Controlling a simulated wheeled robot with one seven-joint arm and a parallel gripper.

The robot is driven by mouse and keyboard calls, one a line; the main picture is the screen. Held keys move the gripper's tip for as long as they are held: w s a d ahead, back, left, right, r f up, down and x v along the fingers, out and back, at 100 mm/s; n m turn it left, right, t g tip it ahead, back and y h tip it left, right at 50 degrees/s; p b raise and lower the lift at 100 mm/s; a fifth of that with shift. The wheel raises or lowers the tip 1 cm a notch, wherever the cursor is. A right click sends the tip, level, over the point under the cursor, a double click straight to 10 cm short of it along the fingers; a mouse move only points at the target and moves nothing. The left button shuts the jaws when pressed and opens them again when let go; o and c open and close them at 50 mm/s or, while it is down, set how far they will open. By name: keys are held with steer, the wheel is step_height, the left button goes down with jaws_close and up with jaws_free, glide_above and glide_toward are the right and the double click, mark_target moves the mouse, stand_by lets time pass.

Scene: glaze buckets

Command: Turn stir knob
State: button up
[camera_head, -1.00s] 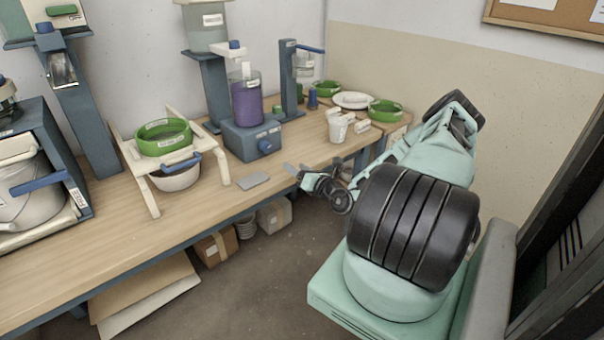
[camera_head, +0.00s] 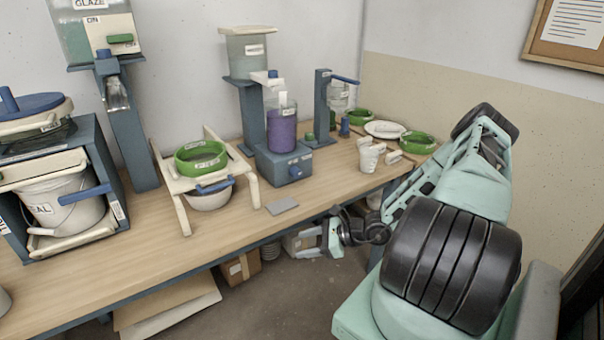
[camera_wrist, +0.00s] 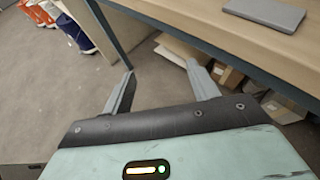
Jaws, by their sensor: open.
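The stir knob (camera_head: 294,171) is a blue knob on the front of a blue-grey stirrer base (camera_head: 270,165). A clear vessel of purple glaze (camera_head: 282,132) stands on that base. My gripper (camera_head: 308,241) is in front of the table edge, lower than the tabletop and to the right of the knob. In the wrist view my gripper (camera_wrist: 163,85) shows two separate grey fingers with nothing between them. The knob is not in the wrist view.
A grey flat plate (camera_head: 282,206) lies on the table (camera_head: 140,252) near the front edge. A cream stand (camera_head: 252,183) with a green-rimmed sieve (camera_head: 201,158) stands left of the stirrer. White cups (camera_head: 370,158) stand right. Boxes (camera_head: 238,268) sit under the table.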

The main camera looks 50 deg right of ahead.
steer(key=s+d+f+n+g+h+p, duration=0.25)
steer(key=s+f+n+g, duration=0.25)
steer(key=s+n+g, duration=0.4)
steer(key=w+d+n+t+h, duration=0.2)
steer(key=d+n+h, duration=0.2)
steer(key=d+n, duration=0.2)
steer(key=n+t+h+p, duration=0.3)
steer(key=n+t+h, duration=0.2)
steer(key=n+t, duration=0.55)
glide_toward(298, 173)
steer(key=shift+n+g, duration=0.65)
steer(key=shift+n, duration=0.2)
steer(key=p+x, duration=0.1)
steer(key=x, duration=0.2)
steer(key=p+x, duration=0.1)
steer(key=x, duration=0.2)
steer(key=p+x, duration=0.2)
steer(key=x, duration=0.1)
steer(key=shift+w+r, duration=0.35)
steer(key=shift+w, duration=0.05)
steer(key=c, duration=1)
